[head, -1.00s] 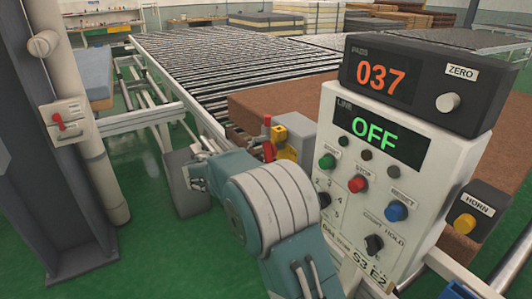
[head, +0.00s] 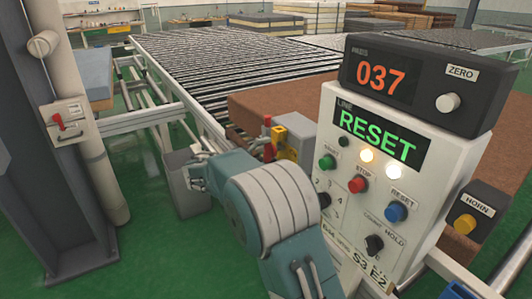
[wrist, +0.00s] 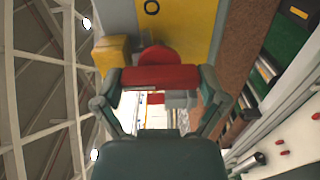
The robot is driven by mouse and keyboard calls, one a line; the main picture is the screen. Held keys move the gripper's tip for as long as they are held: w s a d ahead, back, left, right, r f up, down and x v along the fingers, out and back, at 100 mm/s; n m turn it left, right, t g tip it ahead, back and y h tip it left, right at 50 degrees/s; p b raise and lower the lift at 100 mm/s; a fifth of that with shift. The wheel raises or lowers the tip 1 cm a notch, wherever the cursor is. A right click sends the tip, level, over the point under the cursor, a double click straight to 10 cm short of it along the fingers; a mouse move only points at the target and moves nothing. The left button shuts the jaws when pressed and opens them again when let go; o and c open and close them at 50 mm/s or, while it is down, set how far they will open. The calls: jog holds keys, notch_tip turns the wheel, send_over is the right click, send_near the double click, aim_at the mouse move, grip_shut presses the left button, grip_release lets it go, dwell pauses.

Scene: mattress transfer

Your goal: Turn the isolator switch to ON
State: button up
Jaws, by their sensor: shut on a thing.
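The isolator switch is a grey box (head: 300,130) with a yellow face (head: 290,152) and a red handle (head: 267,120), left of the control panel in the head view. In the wrist view the red handle (wrist: 160,77) spans between my fingertips, in front of the yellow plate (wrist: 185,25). My gripper (wrist: 159,78) is shut on this handle. In the head view my arm partly hides the gripper and the lower switch. No ON or OFF mark is readable on the switch. The panel's line display (head: 378,136) reads RESET in green.
The control panel (head: 335,110) stands close to the right of my arm, with two lit lamps. A roller conveyor (head: 215,60) and a brown block (head: 285,100) lie behind. A column carries a small box (head: 75,122) with a red lever at left.

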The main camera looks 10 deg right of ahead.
jog(key=shift+f, duration=0.3)
jog(key=o, duration=0.8)
jog(key=shift+a, duration=0.1)
jog(key=v, duration=1.1)
jog(key=shift+s+a+r, duration=0.1)
jog(key=shift+a+r, duration=0.05)
jog(key=shift+a, duration=0.15)
